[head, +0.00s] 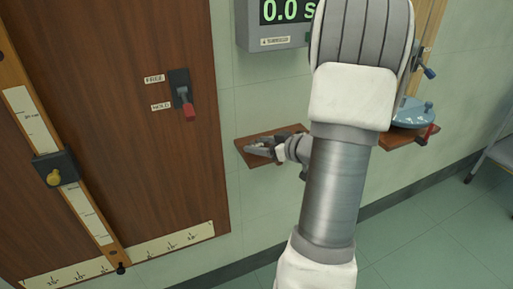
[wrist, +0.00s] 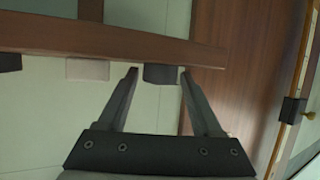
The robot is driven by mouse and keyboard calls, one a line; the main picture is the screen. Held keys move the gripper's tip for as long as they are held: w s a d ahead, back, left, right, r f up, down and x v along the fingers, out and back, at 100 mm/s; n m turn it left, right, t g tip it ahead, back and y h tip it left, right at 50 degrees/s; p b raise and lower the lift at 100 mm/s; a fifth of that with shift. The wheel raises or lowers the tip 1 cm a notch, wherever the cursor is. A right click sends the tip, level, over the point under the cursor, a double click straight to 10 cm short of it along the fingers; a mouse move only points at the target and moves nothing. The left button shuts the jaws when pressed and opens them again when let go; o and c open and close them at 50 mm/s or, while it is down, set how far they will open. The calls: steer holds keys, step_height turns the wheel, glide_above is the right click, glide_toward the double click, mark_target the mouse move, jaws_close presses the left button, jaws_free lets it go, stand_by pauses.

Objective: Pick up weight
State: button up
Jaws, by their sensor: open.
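My gripper (head: 262,148) reaches over a small brown wall shelf (head: 285,131) in the head view. In the wrist view, which looks upside down, the shelf edge (wrist: 110,42) crosses the top. A dark grey weight (wrist: 161,76) sits on the shelf, between the tips of my open gripper (wrist: 157,72). A clear gap shows at its left; the right fingertip is close, and contact cannot be told. A pinkish weight (wrist: 88,69) and another dark weight (wrist: 10,62) stand along the same shelf. The weights are too small to tell apart in the head view.
A brown wooden panel (head: 110,90) with a red-handled switch (head: 186,100) and a slider rail is left of the shelf. A display box (head: 270,40) hangs above. A blue round object (head: 414,112) sits on another shelf at right, beyond my arm.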

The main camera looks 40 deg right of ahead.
jaws_close()
steer(key=shift+r, duration=0.15)
